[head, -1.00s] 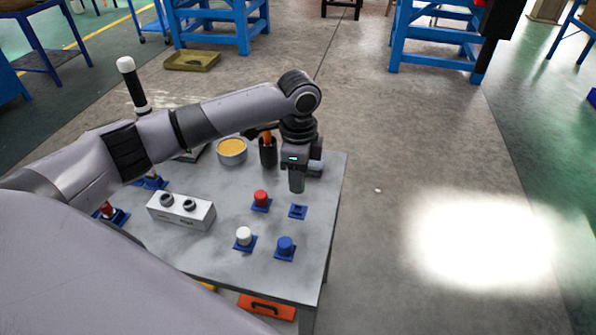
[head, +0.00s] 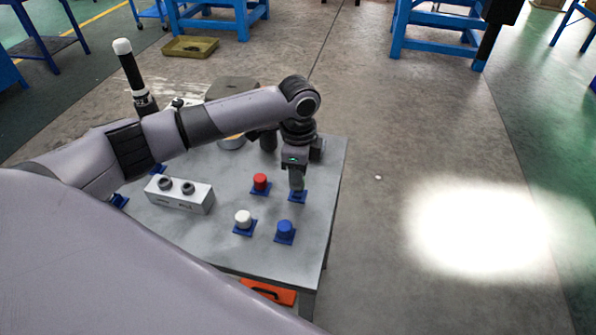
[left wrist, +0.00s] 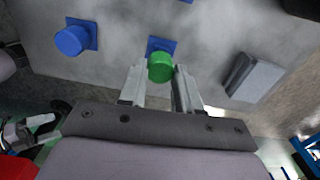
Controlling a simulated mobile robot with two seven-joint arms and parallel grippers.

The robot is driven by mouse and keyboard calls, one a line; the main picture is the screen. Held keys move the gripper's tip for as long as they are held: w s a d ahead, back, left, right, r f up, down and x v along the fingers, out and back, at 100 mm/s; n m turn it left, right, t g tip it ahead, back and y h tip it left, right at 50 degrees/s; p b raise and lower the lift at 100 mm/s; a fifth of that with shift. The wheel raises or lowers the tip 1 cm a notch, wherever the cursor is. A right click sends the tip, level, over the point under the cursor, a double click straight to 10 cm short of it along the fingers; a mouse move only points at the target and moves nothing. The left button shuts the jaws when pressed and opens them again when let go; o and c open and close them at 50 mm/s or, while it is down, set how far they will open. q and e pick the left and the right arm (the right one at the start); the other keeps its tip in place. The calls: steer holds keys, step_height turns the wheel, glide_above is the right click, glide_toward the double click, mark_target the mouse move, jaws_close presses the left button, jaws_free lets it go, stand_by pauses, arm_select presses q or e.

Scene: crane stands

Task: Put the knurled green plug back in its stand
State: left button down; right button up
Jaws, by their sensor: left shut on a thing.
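My left gripper (head: 297,186) points straight down over the right part of the table, directly at an empty-looking blue square stand (head: 298,197). In the left wrist view the green plug (left wrist: 160,68) is held between the two fingers (left wrist: 160,80), and the gripper is shut on it. The blue stand (left wrist: 163,45) shows just behind and partly under the plug there. In the head view the fingers hide the plug. I cannot tell whether the plug touches the stand.
Close by, a red plug (head: 260,181), a white plug (head: 243,217) and a blue plug (head: 285,229) sit on blue stands. A white block with two dark knobs (head: 180,194) lies to the left. The table's right edge (head: 335,205) is near the gripper.

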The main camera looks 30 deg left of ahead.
arm_select(q)
steer(key=shift+f, duration=0.85)
steer(key=c, duration=0.7)
jaws_free()
steer(key=shift+f, duration=0.1)
step_height(320, 180, up, 3)
steer(key=shift+f+p, duration=0.1)
steer(key=shift+p, duration=0.8)
steer(key=shift+r, duration=1.15)
